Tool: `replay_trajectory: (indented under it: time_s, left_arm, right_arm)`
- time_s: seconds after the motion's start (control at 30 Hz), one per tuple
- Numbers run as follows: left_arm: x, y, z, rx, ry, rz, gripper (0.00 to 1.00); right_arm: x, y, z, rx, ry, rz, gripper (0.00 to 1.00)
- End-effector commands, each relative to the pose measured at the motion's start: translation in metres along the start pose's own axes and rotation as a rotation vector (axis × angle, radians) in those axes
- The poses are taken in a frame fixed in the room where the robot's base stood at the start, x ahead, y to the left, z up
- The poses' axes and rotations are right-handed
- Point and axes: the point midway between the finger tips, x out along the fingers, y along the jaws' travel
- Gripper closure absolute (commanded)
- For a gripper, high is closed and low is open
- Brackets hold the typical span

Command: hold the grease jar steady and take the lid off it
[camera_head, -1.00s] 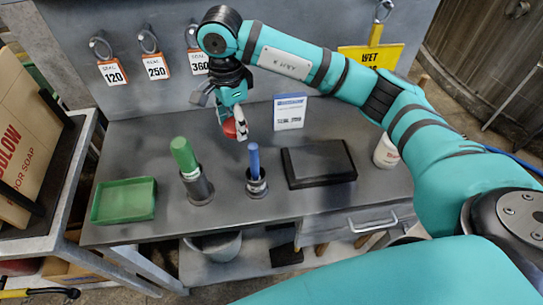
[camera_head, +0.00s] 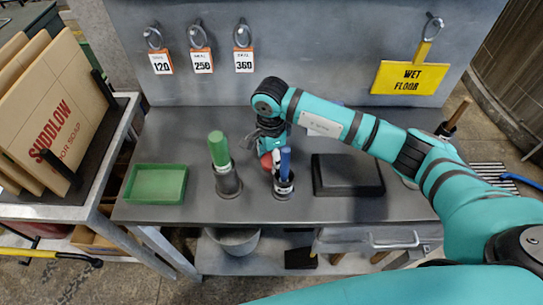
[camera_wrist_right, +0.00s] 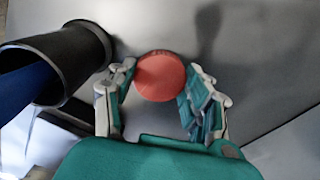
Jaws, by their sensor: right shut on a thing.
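My right gripper (camera_head: 272,150) is shut on a red round thing (camera_head: 267,161), low over the bench just behind and left of the blue-handled tool. In the right wrist view, the fingers (camera_wrist_right: 160,88) are on either side of a flat red disc (camera_wrist_right: 160,77). Whether it is a lid alone or tops a jar is hidden. A small white container (camera_head: 409,183) on the right of the bench is mostly hidden by my right arm; I cannot tell if it is the grease jar. My left gripper is not in view.
A blue-handled tool (camera_head: 285,163) stands in a dark holder, close beside the gripper in the right wrist view (camera_wrist_right: 70,60). A green-handled tool (camera_head: 219,150) and green tray (camera_head: 157,197) are left. A black slab (camera_head: 347,190) lies right. The bench front (camera_head: 320,208) is clear.

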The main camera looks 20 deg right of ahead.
Motion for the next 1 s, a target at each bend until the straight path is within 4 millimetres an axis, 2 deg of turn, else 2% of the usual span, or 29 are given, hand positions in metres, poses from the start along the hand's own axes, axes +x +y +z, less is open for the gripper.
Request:
replay_trajectory:
  time_s: [0.07,0.4,0.43,0.6,0.87,0.93,1.0]
  left_arm:
    - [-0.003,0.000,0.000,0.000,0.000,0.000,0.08]
    - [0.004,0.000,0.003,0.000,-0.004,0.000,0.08]
    - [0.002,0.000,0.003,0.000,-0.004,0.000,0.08]
    - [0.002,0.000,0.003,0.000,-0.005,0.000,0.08]
    - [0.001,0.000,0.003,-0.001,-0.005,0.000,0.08]
    - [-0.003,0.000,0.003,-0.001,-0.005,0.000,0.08]
    - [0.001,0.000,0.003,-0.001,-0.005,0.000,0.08]
  right_arm:
    - [0.006,0.000,0.000,0.000,-0.001,0.001,0.88]
    - [0.011,0.000,0.000,0.000,0.000,-0.001,0.88]
    - [0.010,0.000,0.000,0.000,0.000,-0.001,0.47]
    - [0.009,0.000,0.000,0.000,0.000,-0.001,0.26]
    - [0.008,0.000,0.000,0.000,0.000,-0.001,0.26]
    - [0.004,0.000,0.000,0.000,0.000,-0.001,0.26]
    - [0.000,-0.002,0.000,0.000,-0.001,-0.005,0.26]
